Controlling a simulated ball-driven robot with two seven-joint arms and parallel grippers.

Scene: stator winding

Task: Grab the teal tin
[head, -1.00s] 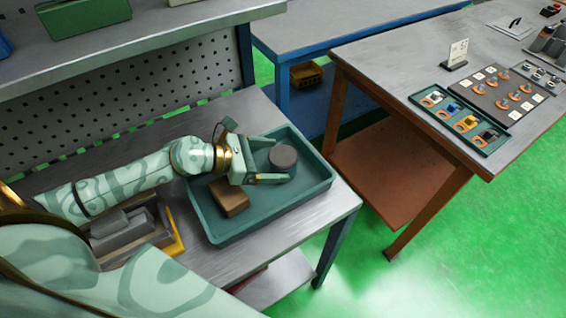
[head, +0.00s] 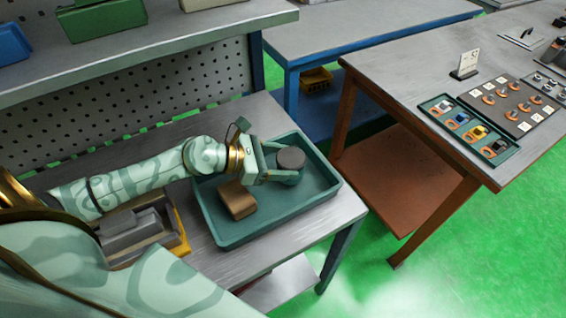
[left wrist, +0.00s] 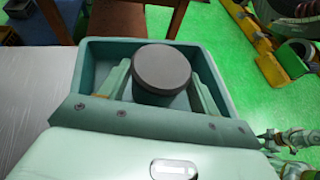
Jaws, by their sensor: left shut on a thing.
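The teal tin (head: 291,158) is a short cylinder with a dark grey lid, inside the teal tray (head: 327,203) near its back edge. My left gripper (head: 287,164) reaches in from the left with one finger on each side of the tin, shut on its body below the lid. I cannot tell whether the tin's base touches the tray floor.
A brown block (head: 237,200) lies in the tray beside my left gripper. A grey and yellow fixture (head: 135,230) stands left of the tray. A shelf (head: 190,45) with a green bin (head: 105,18) is behind. A wooden-legged table (head: 430,85) stands right, across a gap.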

